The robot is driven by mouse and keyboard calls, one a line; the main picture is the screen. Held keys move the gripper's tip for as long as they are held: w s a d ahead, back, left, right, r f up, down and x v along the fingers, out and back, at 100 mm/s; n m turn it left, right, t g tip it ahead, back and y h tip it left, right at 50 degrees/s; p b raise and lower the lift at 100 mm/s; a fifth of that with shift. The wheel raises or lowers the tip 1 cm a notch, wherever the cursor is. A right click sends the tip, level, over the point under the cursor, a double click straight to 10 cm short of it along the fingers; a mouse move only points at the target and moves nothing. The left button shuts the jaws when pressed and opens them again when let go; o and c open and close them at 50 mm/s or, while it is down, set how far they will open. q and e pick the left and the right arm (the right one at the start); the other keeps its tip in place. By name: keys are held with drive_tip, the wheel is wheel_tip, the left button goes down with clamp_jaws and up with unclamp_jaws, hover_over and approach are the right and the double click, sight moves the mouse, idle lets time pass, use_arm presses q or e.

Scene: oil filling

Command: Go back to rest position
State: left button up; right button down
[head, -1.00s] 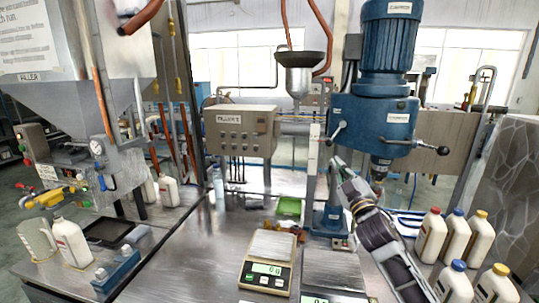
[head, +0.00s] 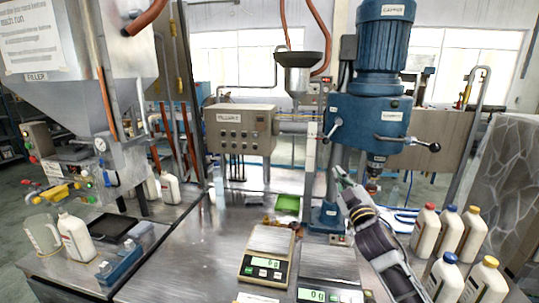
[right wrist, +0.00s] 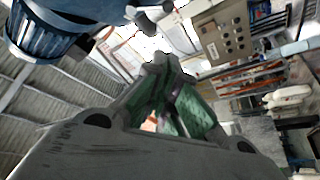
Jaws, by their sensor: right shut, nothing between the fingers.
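My right arm comes up from the lower right in the head view, and its gripper (head: 340,178) points up and left in front of the blue capping machine (head: 370,110). In the right wrist view the right gripper (right wrist: 160,62) has its fingertips together, with nothing between them. The fingers show green inner sides. The blue motor of the machine (right wrist: 45,38) shows at the upper left of that view. My left gripper does not show in either view.
Two scales (head: 266,268) stand on the metal table at the front middle. Several capped bottles (head: 450,232) stand at the right. A bottle (head: 76,240) and a clear jug (head: 42,236) stand at the left beside the filler (head: 80,60). A green tray (head: 288,204) lies at the table's back.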

drive_tip(key=s+d+f+m+g+h, duration=0.1)
drive_tip(key=s+f+m+g+h, duration=0.2)
drive_tip(key=s+f, duration=0.65)
drive_tip(key=s+d+f+m+g, duration=0.1)
drive_tip(key=s+f+m+g, duration=0.4)
drive_tip(key=f, duration=1)
drive_tip(key=s+a+f+g, duration=0.1)
drive_tip(key=s+f+g, duration=0.5)
drive_tip(key=s, duration=0.6)
drive_tip(key=s+a+f+g, duration=0.1)
drive_tip(key=s+f+g, duration=0.3)
drive_tip(key=s+f, duration=0.6)
drive_tip(key=s+f+g, duration=0.1)
drive_tip(key=s+f, duration=0.1)
drive_tip(key=f, duration=1.3)
drive_tip(key=s+f, duration=0.2)
drive_tip(key=f, duration=1.4)
drive_tip(key=s+d+f, duration=0.2)
drive_tip(key=s+f, duration=0.7)
drive_tip(key=s, duration=0.2)
drive_tip(key=s+d+f+g, duration=0.1)
drive_tip(key=s+d+f, duration=0.1)
drive_tip(key=s+f, duration=0.8)
drive_tip(key=shift+s+f, duration=0.25)
drive_tip(key=shift+s, duration=0.45)
